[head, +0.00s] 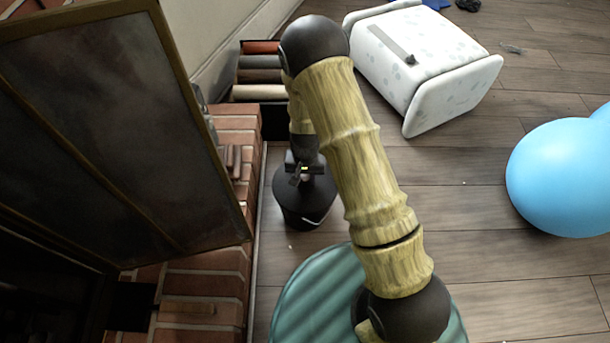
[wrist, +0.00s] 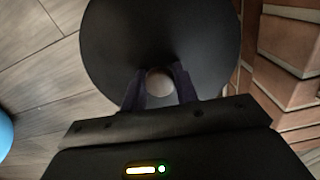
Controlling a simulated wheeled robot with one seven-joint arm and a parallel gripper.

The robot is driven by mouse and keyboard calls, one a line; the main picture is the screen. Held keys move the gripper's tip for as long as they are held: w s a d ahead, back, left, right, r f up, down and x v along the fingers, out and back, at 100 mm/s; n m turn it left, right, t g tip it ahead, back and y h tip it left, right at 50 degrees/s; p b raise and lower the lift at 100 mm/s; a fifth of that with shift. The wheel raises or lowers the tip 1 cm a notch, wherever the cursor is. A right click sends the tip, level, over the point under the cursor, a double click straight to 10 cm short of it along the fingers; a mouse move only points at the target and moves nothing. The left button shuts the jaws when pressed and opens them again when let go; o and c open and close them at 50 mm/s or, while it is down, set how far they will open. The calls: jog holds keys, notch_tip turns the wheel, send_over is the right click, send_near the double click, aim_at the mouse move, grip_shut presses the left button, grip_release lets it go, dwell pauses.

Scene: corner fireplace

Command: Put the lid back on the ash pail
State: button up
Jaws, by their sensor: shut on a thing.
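The lid (head: 310,190) is a dark, shallow cone with a small pale knob (wrist: 159,83). In the wrist view the lid fills the top middle as a black disc, with the knob between my two fingers. My gripper (head: 304,177) is shut on the lid's knob and points down. The ash pail (head: 300,217) is black with a thin pale wire handle and stands on the floor beside the brick hearth. The lid is over the pail's top and hides its opening. I cannot tell whether the lid rests on the rim. In the wrist view the lid hides the pail.
The brick hearth (head: 205,284) and an open, dark framed panel (head: 110,130) are on the left. Stacked rolls or logs (head: 260,77) lie behind my arm. A white speckled box (head: 425,55), a blue balloon-like object (head: 560,178) and a green ribbed object (head: 318,300) are nearby.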

dwell(0.3)
jog(key=o, duration=1.1)
jog(key=shift+o, duration=0.6)
jog(key=o, duration=0.4)
jog(key=shift+r+p, duration=3.55)
